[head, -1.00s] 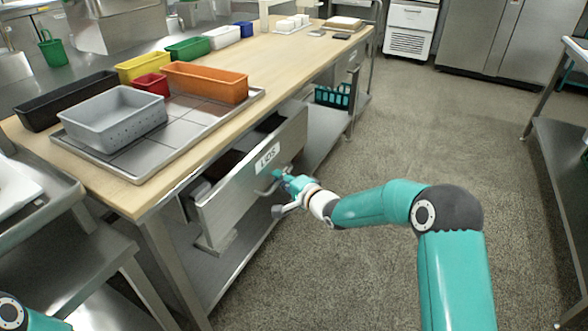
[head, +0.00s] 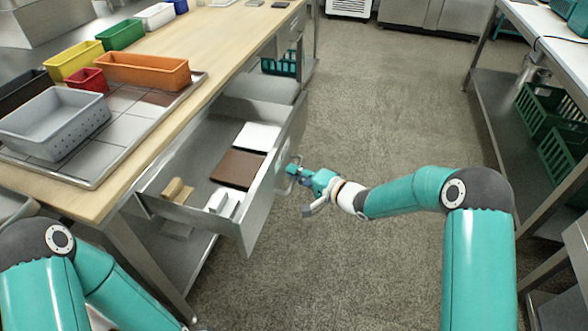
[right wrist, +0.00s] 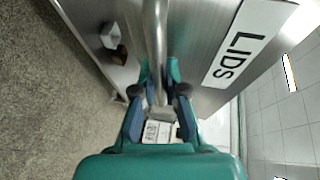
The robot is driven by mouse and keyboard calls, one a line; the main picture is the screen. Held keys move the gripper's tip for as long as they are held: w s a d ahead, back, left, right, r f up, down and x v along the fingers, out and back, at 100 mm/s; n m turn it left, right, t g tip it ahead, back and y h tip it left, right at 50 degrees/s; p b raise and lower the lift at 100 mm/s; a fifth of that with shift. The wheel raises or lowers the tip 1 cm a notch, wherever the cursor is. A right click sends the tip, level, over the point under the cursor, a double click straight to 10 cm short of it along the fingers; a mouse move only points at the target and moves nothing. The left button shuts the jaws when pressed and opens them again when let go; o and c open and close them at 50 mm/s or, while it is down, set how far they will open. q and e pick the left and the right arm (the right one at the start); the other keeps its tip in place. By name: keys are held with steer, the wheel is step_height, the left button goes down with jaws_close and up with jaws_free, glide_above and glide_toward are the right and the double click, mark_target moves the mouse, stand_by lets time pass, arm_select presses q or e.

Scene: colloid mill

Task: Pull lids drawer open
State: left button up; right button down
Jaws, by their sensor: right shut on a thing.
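The steel lids drawer (head: 258,212) under the wooden worktop is pulled well out, and its inside shows. It holds a white flat piece (head: 257,136), a brown flat piece (head: 238,169), a tan block (head: 177,191) and small white pieces (head: 222,203). My right gripper (head: 294,174) is at the outer face of the drawer front, shut on the bar handle. In the right wrist view the fingers (right wrist: 157,88) close around the vertical-looking bar handle (right wrist: 154,35), beside the LIDS label (right wrist: 234,58). My left arm shows at the lower left; its gripper is out of view.
On the worktop (head: 205,55) stand a grey perforated bin (head: 55,122), an orange bin (head: 142,71) and several other coloured bins. A steel rack with green crates (head: 550,112) stands at the right. The floor between is clear.

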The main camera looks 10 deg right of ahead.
steer(key=shift+s+a+f, duration=0.15)
steer(key=shift+s+f, duration=0.05)
steer(key=shift+f, duration=0.1)
steer(key=c, duration=1.2)
jaws_free()
steer(key=shift+w, duration=0.15)
steer(key=shift+r, duration=0.15)
steer(key=v, duration=1.2)
steer(key=shift+w, duration=0.1)
